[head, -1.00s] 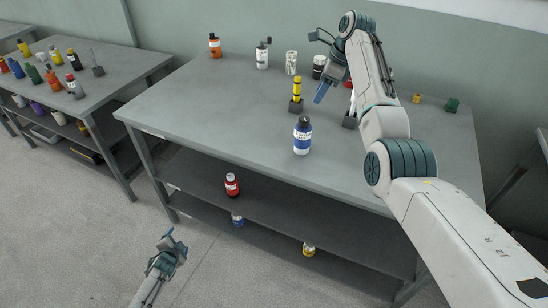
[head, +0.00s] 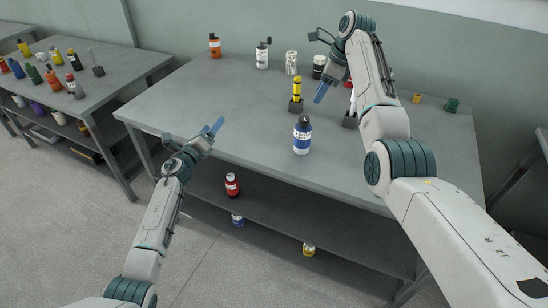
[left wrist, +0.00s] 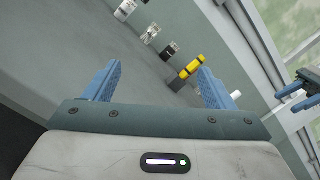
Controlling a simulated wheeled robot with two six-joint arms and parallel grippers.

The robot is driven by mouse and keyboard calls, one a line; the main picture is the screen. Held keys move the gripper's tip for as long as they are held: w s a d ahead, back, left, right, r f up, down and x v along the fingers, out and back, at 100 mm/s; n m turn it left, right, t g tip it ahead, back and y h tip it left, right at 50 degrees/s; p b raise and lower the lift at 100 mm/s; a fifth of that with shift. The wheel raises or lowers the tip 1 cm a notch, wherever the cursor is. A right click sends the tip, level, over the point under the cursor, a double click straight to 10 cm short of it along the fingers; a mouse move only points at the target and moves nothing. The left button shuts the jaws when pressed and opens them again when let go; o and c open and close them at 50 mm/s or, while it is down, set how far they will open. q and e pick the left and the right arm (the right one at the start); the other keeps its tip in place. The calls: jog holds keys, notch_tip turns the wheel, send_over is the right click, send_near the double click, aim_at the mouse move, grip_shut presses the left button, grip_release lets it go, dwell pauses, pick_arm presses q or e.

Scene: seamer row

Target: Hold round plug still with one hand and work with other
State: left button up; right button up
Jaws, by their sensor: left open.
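A yellow-and-black cylinder (head: 297,87), which looks like the round plug, stands upright in a small dark block (head: 296,106) on the table. It also shows tilted by the camera angle in the left wrist view (left wrist: 190,68). My left gripper (head: 193,132) is open and empty near the table's front left edge, well apart from the cylinder. Its two blue fingers (left wrist: 157,82) frame empty space. My right gripper (head: 322,68) hangs over the table, just right of the cylinder and not touching it. Its blue fingers appear apart at the left wrist view's right edge (left wrist: 297,96).
A blue bottle (head: 302,137) stands in front of the cylinder. An orange bottle (head: 215,46), a white bottle (head: 262,56) and a white container (head: 291,63) line the back. Another dark block (head: 350,121) is partly behind my right arm. The table's left half (head: 190,95) is clear.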

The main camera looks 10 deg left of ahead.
aim_at(296, 144)
pick_arm(q)
jog(key=s+d+f+m+g+h, duration=0.1)
jog(key=s+d+m+h, duration=0.1)
jog(key=d+m, duration=0.2)
jog(key=s+d+f+m+g+h, duration=0.1)
jog(key=d+m, duration=0.3)
jog(key=d, duration=0.6)
jog(key=s+d+f+m+g+h, duration=0.1)
jog(key=s+d+m+g+h, duration=0.2)
jog(key=d, duration=0.4)
jog(key=shift+s+d+f+m, duration=0.3)
jog(key=shift+s+m, duration=0.2)
jog(key=shift+m, duration=0.5)
jog(key=shift+w+d, duration=0.15)
jog(key=shift+d, duration=0.15)
jog(key=x, duration=1)
jog(key=shift+d, duration=0.1)
